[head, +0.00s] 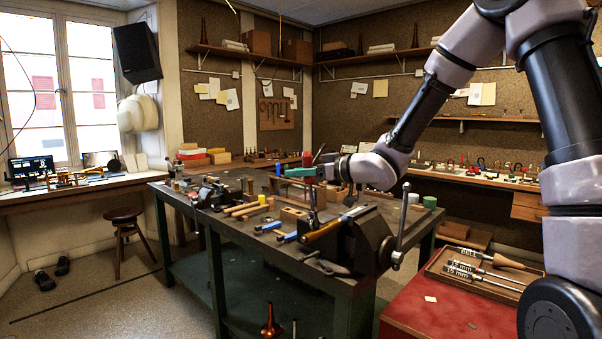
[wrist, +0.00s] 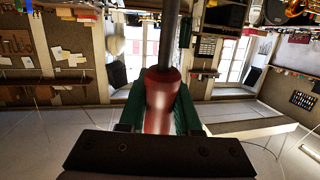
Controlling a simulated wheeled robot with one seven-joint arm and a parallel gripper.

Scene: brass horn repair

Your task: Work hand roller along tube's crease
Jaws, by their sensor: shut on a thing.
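My gripper (head: 303,172), with green fingers, is shut on the hand roller's red handle (wrist: 160,105). A grey metal shaft (wrist: 169,35) extends from the handle in the wrist view. In the head view the handle (head: 307,158) shows just above the fingers, and a thin dark shaft hangs down below them, roughly upright. A brass-coloured tube (head: 322,231) lies slanted at the dark bench vise (head: 366,242), below my gripper. I cannot tell whether the roller's end touches the tube. The crease is too small to make out.
The dark workbench (head: 235,225) carries blue-handled tools (head: 268,227), wooden rods (head: 247,208) and a green cylinder (head: 430,202). The vise's crank handle (head: 402,225) sticks up at the right. A wooden tray (head: 440,277) of tools lies on a red cabinet (head: 425,318).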

